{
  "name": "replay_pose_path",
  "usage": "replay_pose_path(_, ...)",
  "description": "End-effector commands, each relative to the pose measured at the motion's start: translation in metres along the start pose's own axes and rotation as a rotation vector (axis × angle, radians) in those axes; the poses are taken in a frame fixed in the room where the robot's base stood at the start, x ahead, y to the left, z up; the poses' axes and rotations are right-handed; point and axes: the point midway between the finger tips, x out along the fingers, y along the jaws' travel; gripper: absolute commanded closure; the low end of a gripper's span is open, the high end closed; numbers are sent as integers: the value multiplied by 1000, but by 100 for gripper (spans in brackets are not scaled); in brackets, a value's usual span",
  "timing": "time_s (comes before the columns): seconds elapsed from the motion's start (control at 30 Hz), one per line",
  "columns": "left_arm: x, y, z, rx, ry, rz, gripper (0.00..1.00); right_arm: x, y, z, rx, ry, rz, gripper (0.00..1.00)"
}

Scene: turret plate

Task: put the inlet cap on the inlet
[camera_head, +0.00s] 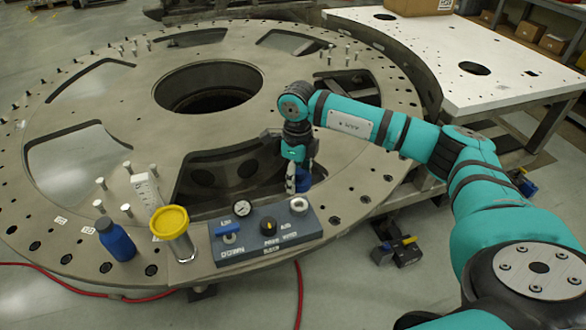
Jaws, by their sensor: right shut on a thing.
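My right gripper (297,184) points down just above the right end of the blue-grey control box (265,236). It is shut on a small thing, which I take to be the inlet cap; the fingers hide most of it. Right below the fingertips, a round, light-grey ring-shaped fitting (298,205) on the box top looks like the inlet. The gripper is close above it; I cannot tell whether the held thing touches it. My left gripper is not in view.
Several upright bolts stand nearby. A white table (450,60) is at upper right.

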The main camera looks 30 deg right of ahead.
Motion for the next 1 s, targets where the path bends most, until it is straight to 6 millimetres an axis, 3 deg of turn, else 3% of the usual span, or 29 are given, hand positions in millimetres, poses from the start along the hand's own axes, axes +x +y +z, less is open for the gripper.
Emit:
replay_pose_path(0.3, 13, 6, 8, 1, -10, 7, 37, 22, 1, -1, -2, 3, 1, 65)
replay_pose_path(0.7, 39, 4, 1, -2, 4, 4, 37, 62, 0, 0, -4, 2, 0, 65)
replay_pose_path(1.0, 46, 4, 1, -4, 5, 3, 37, 70, 0, 0, -4, 1, 0, 65)
